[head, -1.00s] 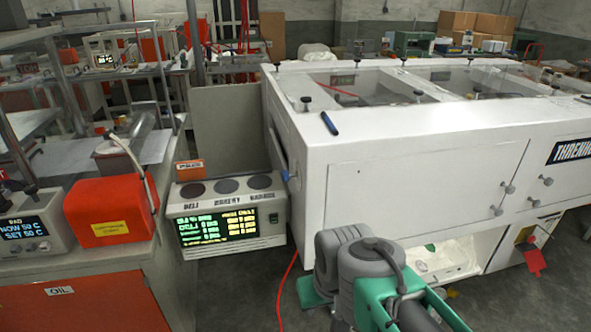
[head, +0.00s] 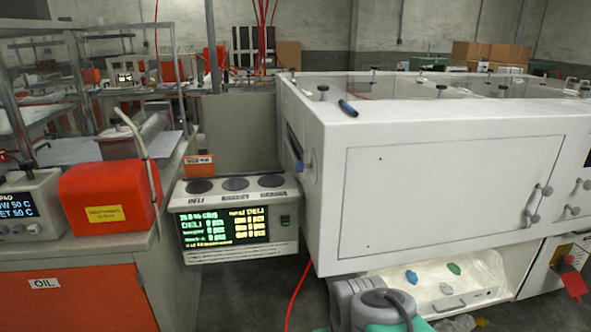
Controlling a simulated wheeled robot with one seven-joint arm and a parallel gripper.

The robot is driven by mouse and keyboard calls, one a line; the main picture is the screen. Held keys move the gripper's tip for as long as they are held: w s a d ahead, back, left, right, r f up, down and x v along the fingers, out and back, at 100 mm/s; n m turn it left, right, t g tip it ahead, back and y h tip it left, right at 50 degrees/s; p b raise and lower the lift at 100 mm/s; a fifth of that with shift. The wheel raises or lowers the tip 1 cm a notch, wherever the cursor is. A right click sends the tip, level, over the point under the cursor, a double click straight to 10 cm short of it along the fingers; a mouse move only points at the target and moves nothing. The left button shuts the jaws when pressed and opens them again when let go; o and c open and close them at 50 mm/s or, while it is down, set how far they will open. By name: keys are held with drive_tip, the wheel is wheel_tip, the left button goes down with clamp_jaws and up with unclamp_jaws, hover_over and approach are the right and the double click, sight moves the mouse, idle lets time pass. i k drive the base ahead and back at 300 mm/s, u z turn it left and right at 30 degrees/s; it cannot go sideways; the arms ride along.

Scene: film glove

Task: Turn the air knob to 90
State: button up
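I cannot read a label "air" anywhere, so I cannot tell which part is the air knob. A blue knob (head: 299,166) sticks out of the left side of the white machine (head: 440,190). A grey control box (head: 240,255) with a lit display of green and yellow text (head: 224,226) stands to its left. Three dark round discs (head: 236,184) sit on its top, with labels below them. My gripper is out of view; only a grey and green part of my arm shows at the bottom edge, right of centre.
An orange box (head: 108,196) and a grey unit with a blue display (head: 22,204) stand on the left bench. A red hose (head: 297,295) runs down to the floor. Several coloured pieces lie on a white sheet (head: 470,275) under the machine. Some floor before the control box is clear.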

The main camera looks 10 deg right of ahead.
sight(300, 166)
drive_tip(key=k, duration=0.45)
drive_tip(key=u, duration=1.25)
drive_tip(key=i, duration=1.2)
drive_tip(key=u, duration=0.35)
